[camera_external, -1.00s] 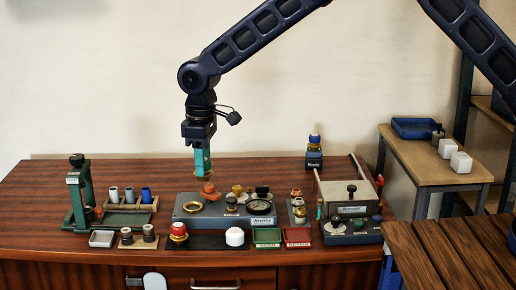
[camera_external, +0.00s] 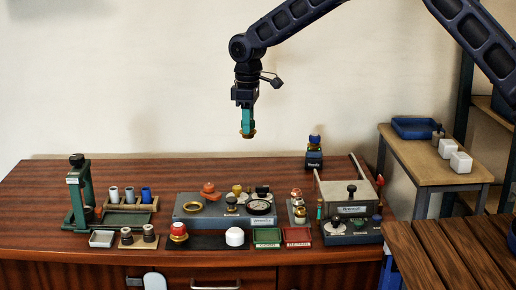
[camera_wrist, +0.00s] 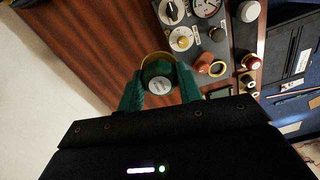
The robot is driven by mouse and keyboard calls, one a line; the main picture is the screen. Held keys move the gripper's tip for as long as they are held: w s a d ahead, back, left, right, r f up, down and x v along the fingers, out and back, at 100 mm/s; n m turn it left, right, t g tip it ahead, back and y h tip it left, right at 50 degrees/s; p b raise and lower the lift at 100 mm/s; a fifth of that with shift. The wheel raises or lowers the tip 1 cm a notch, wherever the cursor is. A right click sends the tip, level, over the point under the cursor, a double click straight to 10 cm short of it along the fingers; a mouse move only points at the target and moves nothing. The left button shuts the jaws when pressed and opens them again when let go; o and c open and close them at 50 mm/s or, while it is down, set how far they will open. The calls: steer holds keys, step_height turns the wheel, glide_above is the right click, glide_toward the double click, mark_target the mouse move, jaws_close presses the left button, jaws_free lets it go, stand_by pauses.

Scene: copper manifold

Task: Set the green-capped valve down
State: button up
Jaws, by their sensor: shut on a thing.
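My gripper (camera_external: 247,131) hangs high above the back of the bench, in front of the wall. Its teal fingers are shut on the green-capped valve, a brass body whose lower end shows in the external view (camera_external: 247,135). In the wrist view the valve's green cap with a pale label (camera_wrist: 159,84) sits between the two fingers, inside a brass ring. The valve is clear of every surface. Below, the grey manifold block (camera_external: 183,219) carries a brass ring, an orange knob, dark and yellow knobs and a round gauge.
A green tray (camera_external: 267,244) and a red tray (camera_external: 297,243) lie at the bench front, right of a white dome (camera_external: 235,237). A red-topped valve (camera_external: 179,232) stands left. A blue-capped bottle (camera_external: 314,153) stands behind. A green press (camera_external: 79,195) is far left. The bench's back middle is bare.

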steer(key=w+d, duration=0.9)
steer(key=w, duration=0.1)
steer(key=f, duration=2)
steer(key=shift+w+a, duration=0.15)
steer(key=shift+w, duration=0.1)
steer(key=shift+f, duration=0.1)
steer(key=o, duration=1)
steer(key=shift+o, duration=0.2)
step_height(320, 180, up, 12)
